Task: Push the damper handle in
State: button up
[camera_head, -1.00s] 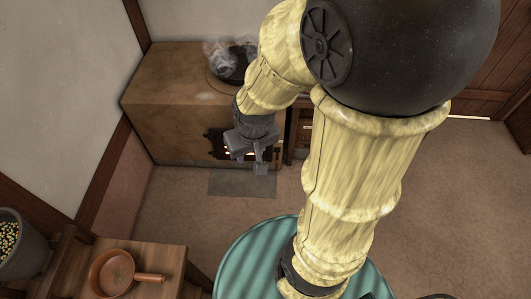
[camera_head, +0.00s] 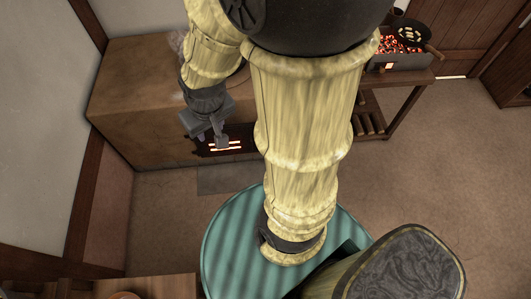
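The brown stove (camera_head: 130,105) stands against the back wall, with a glowing grated fire opening (camera_head: 225,146) low in its front. My gripper (camera_head: 210,138) hangs at the stove's front, in line with the left part of the fire opening in the picture. Its grey fingers are small and partly overlapped, so I cannot tell whether they are open or shut. I see nothing held in it. I cannot make out the damper handle; my arm covers part of the stove's top and right side. I cannot tell whether the gripper touches the stove.
A wooden table (camera_head: 408,80) at the back right bears a tray of glowing coals (camera_head: 400,62) and a dark pan (camera_head: 412,33). A dark plate (camera_head: 228,180) lies on the floor before the stove. A wooden surface (camera_head: 165,287) is at lower left. Floor at right is clear.

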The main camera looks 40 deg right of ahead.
jog(key=shift+o, duration=0.5)
jog(key=shift+s, duration=0.15)
jog(key=w+d+f+n+g+h+b, duration=0.1)
jog(key=d+f+n+g+h+b, duration=0.2)
jog(key=f+b, duration=0.95)
jog(key=d+f+n+g+h+b, duration=0.3)
jog(key=d+f+b, duration=0.4)
jog(key=f, duration=1.1)
jog(key=w+d+f+n+g+h+b, duration=0.1)
jog(key=d+f+n+h+b, duration=0.25)
jog(key=f+b, duration=0.95)
jog(key=w+d+f+n+t+h+b, duration=0.1)
jog(key=w+f+n+t+h+b, duration=0.1)
jog(key=f+b, duration=0.4)
jog(key=w+d+f+n+t+h+b, duration=0.1)
jog(key=w+f+n+t+b, duration=0.4)
jog(key=f, duration=1.2)
jog(key=w+d+f+n+t+h+b, duration=0.2)
jog(key=w+f+n+t+h+b, duration=0.2)
jog(key=f+b, duration=0.4)
notch_tip(320, 180, down, 4)
jog(key=shift+r+n+t+b, duration=0.15)
jog(key=shift+n+t+b, duration=0.3)
jog(key=shift+n, duration=0.8)
jog(key=shift+d, duration=0.1)
